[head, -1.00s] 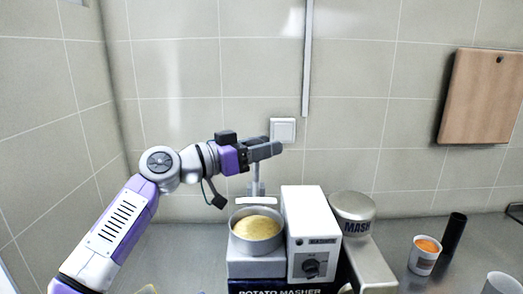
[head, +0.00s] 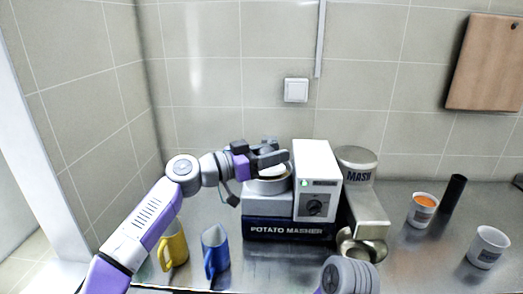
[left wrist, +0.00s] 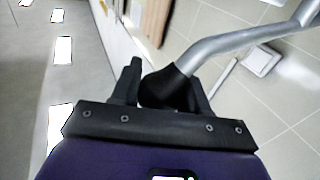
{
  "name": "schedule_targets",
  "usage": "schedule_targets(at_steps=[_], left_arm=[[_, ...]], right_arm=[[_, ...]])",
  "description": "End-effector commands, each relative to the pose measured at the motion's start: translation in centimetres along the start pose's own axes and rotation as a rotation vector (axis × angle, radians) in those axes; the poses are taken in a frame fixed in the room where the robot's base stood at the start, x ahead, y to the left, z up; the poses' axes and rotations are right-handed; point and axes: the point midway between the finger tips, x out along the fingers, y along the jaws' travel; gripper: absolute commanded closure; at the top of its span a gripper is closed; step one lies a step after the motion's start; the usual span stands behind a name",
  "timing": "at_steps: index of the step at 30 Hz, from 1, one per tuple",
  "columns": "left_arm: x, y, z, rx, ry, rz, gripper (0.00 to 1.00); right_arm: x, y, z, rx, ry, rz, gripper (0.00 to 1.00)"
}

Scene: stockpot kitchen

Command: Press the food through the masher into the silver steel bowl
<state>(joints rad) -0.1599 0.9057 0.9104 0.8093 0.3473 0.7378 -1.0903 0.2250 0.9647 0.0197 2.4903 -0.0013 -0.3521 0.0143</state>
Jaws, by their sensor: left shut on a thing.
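The potato masher (head: 316,178) is a white machine on a dark, lettered base (head: 288,229). Its round metal food pan (head: 262,187) is at the left, and a silver MASH head (head: 357,160) is at the right. My left gripper (head: 270,158) is right over the pan. It is shut on the black grip (left wrist: 168,88) of a grey metal rod (left wrist: 245,40), seen in the left wrist view. A pale disc shows under the gripper at the pan's mouth; the food is hidden. The silver steel bowl (head: 362,248) is below the MASH head. My right gripper is not visible.
A white cup with orange contents (head: 421,213), a black cylinder (head: 452,194) and a white cup (head: 488,247) stand at the right. Part of my right arm shows at the bottom.

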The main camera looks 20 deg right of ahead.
Motion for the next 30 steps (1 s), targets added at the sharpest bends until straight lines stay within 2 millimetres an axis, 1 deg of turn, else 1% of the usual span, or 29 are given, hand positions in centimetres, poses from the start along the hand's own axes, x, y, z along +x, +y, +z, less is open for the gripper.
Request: schedule_targets(at_steps=[1,13,14,15,18,26,30], left_arm=[[0.3,0.5,0.2,-0.003,-0.002,0.013,1.00],[0.3,0.6,0.2,-0.002,-0.003,0.013,1.00],[0.3,0.6,0.2,-0.002,-0.003,0.013,0.51],[0.3,0.6,0.2,-0.002,-0.003,0.013,0.45],[0.2,0.5,0.2,-0.002,-0.002,0.010,0.31],[0.1,0.3,0.2,-0.001,-0.002,0.006,0.31],[-1.0,0.1,0.3,-0.001,-0.002,0.003,0.31]], right_arm=[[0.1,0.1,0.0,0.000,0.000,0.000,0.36],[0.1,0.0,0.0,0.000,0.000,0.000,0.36],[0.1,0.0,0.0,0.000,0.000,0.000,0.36],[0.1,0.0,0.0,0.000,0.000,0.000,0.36],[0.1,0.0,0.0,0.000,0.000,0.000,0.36],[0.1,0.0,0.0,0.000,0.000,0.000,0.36],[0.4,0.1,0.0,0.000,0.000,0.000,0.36]])
